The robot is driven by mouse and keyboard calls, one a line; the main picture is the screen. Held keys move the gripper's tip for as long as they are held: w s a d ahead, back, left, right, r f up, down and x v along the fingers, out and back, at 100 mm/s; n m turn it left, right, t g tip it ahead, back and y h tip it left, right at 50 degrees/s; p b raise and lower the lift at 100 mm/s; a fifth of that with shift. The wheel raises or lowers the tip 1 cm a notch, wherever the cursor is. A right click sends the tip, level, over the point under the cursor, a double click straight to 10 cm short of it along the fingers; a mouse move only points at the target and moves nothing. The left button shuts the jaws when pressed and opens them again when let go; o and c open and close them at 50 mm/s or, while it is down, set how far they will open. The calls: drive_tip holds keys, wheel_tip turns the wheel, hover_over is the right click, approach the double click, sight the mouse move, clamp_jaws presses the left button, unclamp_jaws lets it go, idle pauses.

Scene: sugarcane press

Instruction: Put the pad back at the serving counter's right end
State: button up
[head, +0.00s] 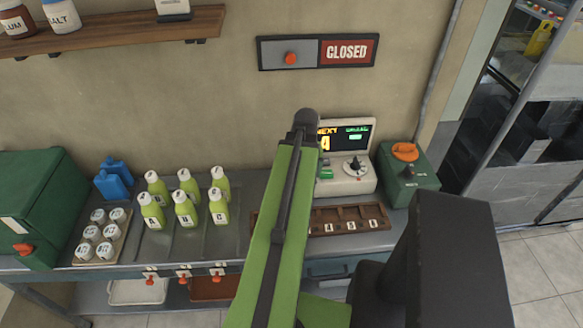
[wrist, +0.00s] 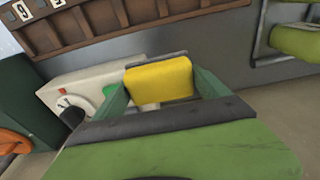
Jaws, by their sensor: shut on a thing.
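In the wrist view my gripper (wrist: 159,84) is shut on a yellow pad (wrist: 160,78), with one green finger at each side of it. The pad is held over or near the grey counter (wrist: 205,42); I cannot tell whether it touches anything. In the head view the pad and fingertips are hidden behind my green arm. The serving counter (head: 398,218) runs along the wall there. At its right end stands a green box (head: 408,183) with an orange knob on top.
A cream console (head: 347,181) with a lit display and dial stands left of the green box. A wooden tile rack (head: 350,220) lies in front of it. A CLOSED sign (head: 318,51) hangs above.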

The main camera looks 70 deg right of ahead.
drive_tip(key=shift+s+r, duration=0.15)
drive_tip(key=shift+s, duration=0.1)
drive_tip(key=shift+r, duration=0.15)
drive_tip(key=w+f+b, duration=0.2)
drive_tip(key=w, duration=0.2)
drive_tip(key=w+d+f+b, duration=0.1)
drive_tip(key=w+f+b, duration=0.1)
drive_tip(key=w, duration=0.1)
drive_tip(key=w+f+b, duration=0.2)
drive_tip(key=w+f, duration=0.1)
drive_tip(key=w, duration=0.1)
drive_tip(key=shift+w+d+f+b, duration=0.1)
drive_tip(key=shift+w+d+b, duration=0.2)
drive_tip(key=shift+d+b, duration=0.1)
wheel_tip(320, 180, down, 4)
drive_tip(key=b, duration=0.4)
drive_tip(key=shift+f, duration=0.15)
drive_tip(key=o, duration=1.4)
drive_tip(key=shift+r, duration=0.2)
